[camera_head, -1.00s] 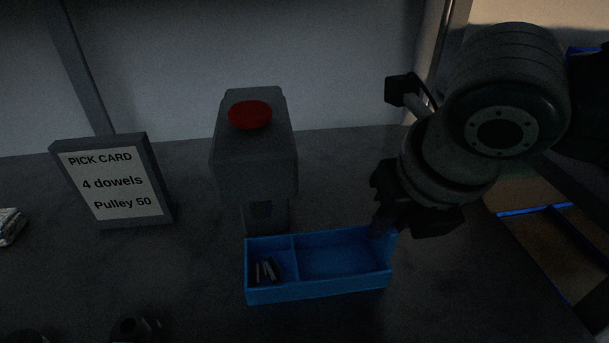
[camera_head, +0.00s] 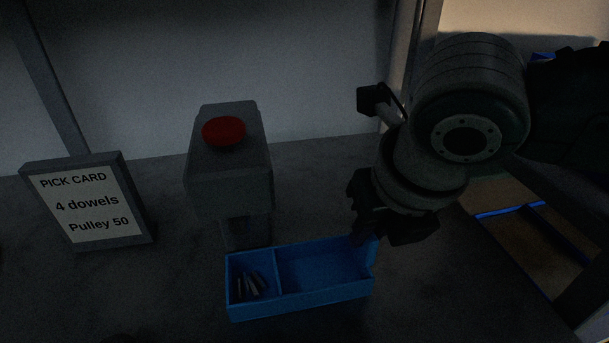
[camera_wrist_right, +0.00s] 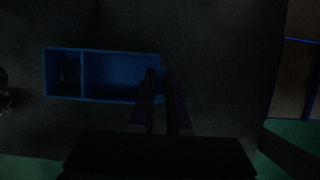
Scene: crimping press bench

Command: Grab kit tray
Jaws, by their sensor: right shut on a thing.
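The blue kit tray (camera_head: 300,298) sits in front of the press on the dark bench. Its small left compartment holds several grey dowels (camera_head: 252,286); its larger right compartment looks empty. My right gripper (camera_head: 364,238) comes in from the right and is shut on the tray's right end wall. In the right wrist view the fingers (camera_wrist_right: 159,74) meet at the right end of the tray (camera_wrist_right: 110,101). I cannot tell whether the tray is clear of the bench. My left gripper is not in view.
The grey press (camera_head: 228,180) with a red button (camera_head: 224,131) stands right behind the tray. A pick card (camera_head: 88,203) reading "4 dowels, Pulley 50" stands at the left. The bench (camera_head: 150,285) left of the tray is clear.

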